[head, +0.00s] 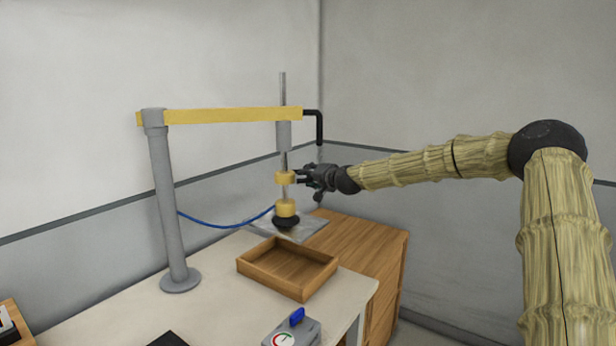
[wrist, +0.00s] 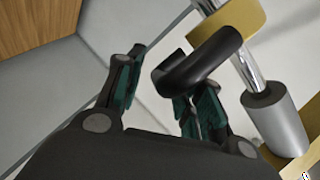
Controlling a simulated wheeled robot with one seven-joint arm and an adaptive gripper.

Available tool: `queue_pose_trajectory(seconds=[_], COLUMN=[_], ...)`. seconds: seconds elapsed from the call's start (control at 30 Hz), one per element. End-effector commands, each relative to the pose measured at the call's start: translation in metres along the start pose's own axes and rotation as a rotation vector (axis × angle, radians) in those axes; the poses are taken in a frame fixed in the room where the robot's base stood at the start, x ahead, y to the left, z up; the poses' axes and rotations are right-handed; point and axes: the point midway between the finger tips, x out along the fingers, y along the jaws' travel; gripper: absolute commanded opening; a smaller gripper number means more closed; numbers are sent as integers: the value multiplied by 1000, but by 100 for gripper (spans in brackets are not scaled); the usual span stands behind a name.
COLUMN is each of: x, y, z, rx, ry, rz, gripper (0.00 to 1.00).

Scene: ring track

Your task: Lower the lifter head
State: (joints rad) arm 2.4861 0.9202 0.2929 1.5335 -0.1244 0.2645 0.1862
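The lifter head is a black suction cup (head: 286,221) under a yellow block (head: 286,207), on a steel rod (head: 284,160) hanging from a yellow beam (head: 220,116). A yellow collar (head: 285,177) sits higher on the rod; it also shows in the wrist view (wrist: 245,25). A curved black handle (wrist: 195,62) sticks out from the collar. My gripper (head: 299,176) is at the collar's right side, fingers apart. In the wrist view the handle's end lies between the fingers and hides the right fingertip. I cannot tell whether they touch.
A grey clear pane (head: 308,229) lies under the cup; I cannot tell whether they touch. A wooden tray (head: 288,270), a grey box with a gauge and blue lever (head: 291,333), and a grey post (head: 168,200) stand on the table (head: 215,310). A blue hose (head: 225,226) runs to the head.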

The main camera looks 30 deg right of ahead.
Motion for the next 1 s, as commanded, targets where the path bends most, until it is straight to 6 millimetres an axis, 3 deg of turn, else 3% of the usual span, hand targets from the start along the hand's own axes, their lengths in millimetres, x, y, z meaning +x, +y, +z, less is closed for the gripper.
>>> queue_pose_trajectory(seconds=[0.5, 0.7, 1.0], x=[7, 7, 7], y=[0, 0, 4], z=[0, 0, 1], rx=[1, 1, 1], ry=[0, 0, 0], rz=[0, 0, 1], gripper=[37, 1, 0])
